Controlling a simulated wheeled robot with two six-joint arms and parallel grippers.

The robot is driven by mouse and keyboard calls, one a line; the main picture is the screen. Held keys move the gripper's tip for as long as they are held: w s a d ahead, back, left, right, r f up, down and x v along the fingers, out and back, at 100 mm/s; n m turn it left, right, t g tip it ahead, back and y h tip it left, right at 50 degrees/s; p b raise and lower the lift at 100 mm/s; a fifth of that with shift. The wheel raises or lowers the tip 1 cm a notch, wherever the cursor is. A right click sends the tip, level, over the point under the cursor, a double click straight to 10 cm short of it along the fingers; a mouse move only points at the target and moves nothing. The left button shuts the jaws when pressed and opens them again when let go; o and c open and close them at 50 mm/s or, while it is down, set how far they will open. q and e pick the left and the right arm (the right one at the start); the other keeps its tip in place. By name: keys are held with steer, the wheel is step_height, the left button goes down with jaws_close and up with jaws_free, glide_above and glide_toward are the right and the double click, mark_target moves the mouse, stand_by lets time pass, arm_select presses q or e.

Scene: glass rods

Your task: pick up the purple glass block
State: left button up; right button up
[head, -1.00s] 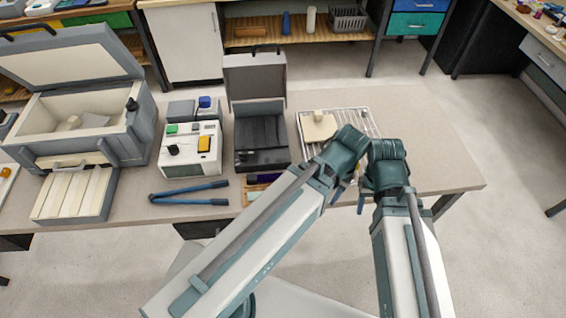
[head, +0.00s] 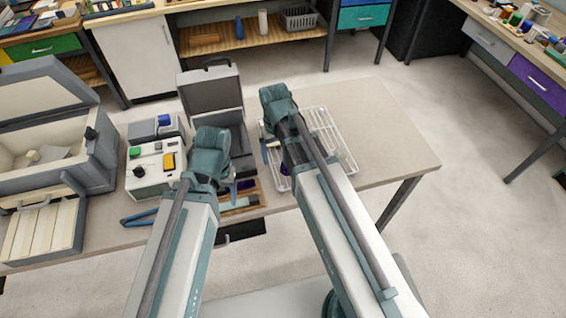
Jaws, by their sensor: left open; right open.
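A small dark purple piece (head: 247,184), likely the purple glass block, shows at the wooden tray (head: 258,191) by the table's front edge. My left arm partly covers that spot. My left gripper (head: 230,190) is open, just left of the purple piece and low over the tray. I cannot tell whether it touches anything. My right gripper (head: 266,148) is open near the left edge of the white wire rack (head: 325,135), with its arm crossing over the rack. Its fingertips are mostly hidden.
An open grey case (head: 210,92) stands behind my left gripper. A white box with buttons (head: 150,170) and a blue-handled tool (head: 138,218) lie to the left, beside a large open chest (head: 60,150). The table's right end (head: 395,140) is clear.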

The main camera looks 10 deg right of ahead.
steer(key=w+d+r+m, duration=0.1)
steer(key=w+d+r, duration=0.1)
steer(key=w+d, duration=0.25)
steer(key=f+b, duration=0.8)
steer(key=f, duration=0.1)
steer(key=shift+s+a, duration=0.1)
steer(key=shift+s, duration=0.1)
arm_select(q)
step_height(320, 180, down, 7)
arm_select(e)
steer(key=f+b, duration=0.5)
steer(key=shift+w+a+f, duration=0.15)
steer(key=shift+a, duration=0.2)
arm_select(q)
step_height(320, 180, down, 5)
steer(key=shift+f, duration=0.1)
